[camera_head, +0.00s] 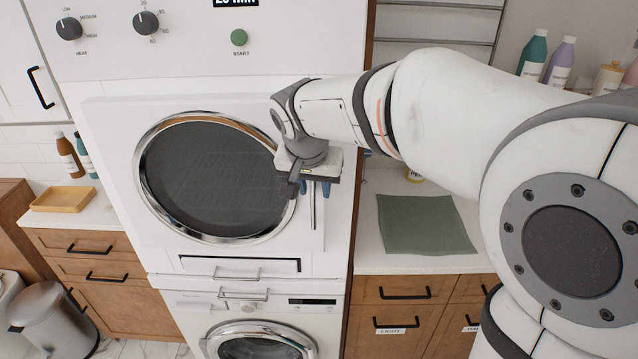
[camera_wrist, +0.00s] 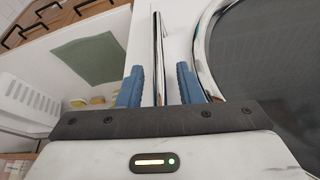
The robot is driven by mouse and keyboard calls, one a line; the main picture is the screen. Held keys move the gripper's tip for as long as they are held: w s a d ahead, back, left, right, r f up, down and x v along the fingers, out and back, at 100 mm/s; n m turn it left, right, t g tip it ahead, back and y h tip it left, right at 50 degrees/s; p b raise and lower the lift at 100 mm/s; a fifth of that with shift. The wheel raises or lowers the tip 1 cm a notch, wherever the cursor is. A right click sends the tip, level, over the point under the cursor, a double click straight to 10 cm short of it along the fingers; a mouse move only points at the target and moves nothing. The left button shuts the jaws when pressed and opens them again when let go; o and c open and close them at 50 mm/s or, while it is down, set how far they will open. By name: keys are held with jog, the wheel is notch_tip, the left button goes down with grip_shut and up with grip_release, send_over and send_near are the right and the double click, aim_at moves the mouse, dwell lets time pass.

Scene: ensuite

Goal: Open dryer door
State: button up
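The dryer (camera_head: 200,80) is a white front-loader. Its white door (camera_head: 115,150) has a round dark window (camera_head: 205,175) in a chrome ring and looks shut. A thin vertical metal handle (camera_head: 313,210) is at the door's right side. My gripper (camera_head: 315,187) is at the upper part of this handle, pointing down along the door front. In the wrist view, the handle (camera_wrist: 158,60) runs between the two blue fingers of my gripper (camera_wrist: 158,85), with a visible gap on each side. The fingers are open and seem not to touch it. My wrist hides the handle's top in the head view.
A washer (camera_head: 260,340) stands below the dryer. To the right, a counter holds a green cloth (camera_head: 425,223) and several bottles stand above. To the left are a yellow tray (camera_head: 63,198) and a metal bin (camera_head: 50,315). The space before the door's left side looks clear.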

jog(key=shift+c, duration=0.2)
grip_shut()
dwell(0.3)
